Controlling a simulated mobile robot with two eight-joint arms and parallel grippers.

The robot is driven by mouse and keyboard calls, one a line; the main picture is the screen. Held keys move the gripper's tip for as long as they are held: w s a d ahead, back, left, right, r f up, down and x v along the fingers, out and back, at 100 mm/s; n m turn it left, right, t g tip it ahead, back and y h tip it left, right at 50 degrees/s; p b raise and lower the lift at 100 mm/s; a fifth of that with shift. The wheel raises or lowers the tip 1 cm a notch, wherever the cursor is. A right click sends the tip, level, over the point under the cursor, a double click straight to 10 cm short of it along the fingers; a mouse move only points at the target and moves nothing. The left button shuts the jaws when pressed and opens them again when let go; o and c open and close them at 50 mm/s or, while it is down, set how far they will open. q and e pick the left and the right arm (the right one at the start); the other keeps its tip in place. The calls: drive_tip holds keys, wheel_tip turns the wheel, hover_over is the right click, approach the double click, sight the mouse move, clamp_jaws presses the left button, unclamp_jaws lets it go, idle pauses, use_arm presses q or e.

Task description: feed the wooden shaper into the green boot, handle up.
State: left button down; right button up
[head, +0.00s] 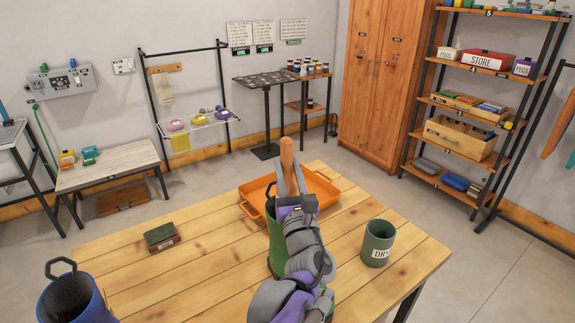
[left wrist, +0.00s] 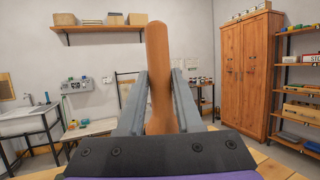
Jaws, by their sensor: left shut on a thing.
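The wooden shaper (head: 287,158) stands upright with its rounded handle end up, and my left gripper (head: 288,182) is shut on it. In the left wrist view the shaper (left wrist: 158,75) rises between the two grey fingers (left wrist: 160,100). The green boot (head: 272,222) stands on the wooden table below the gripper, largely hidden behind my left arm. The shaper's lower end is hidden, so I cannot tell how far it is inside the boot. My right gripper is not in view.
An orange tray (head: 322,196) lies behind the boot. A green cup marked DRY (head: 377,243) stands to the right. A dark brush-like block (head: 162,237) lies to the left. The table's right front is clear.

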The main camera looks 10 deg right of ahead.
use_arm(q)
drive_tip(key=shift+f, duration=0.1)
drive_tip(key=c, duration=0.5)
unclamp_jaws()
drive_tip(key=b+v, duration=0.1)
drive_tip(key=v, duration=1)
drive_tip(key=shift+b, duration=0.4)
drive_tip(key=shift+w, duration=0.1)
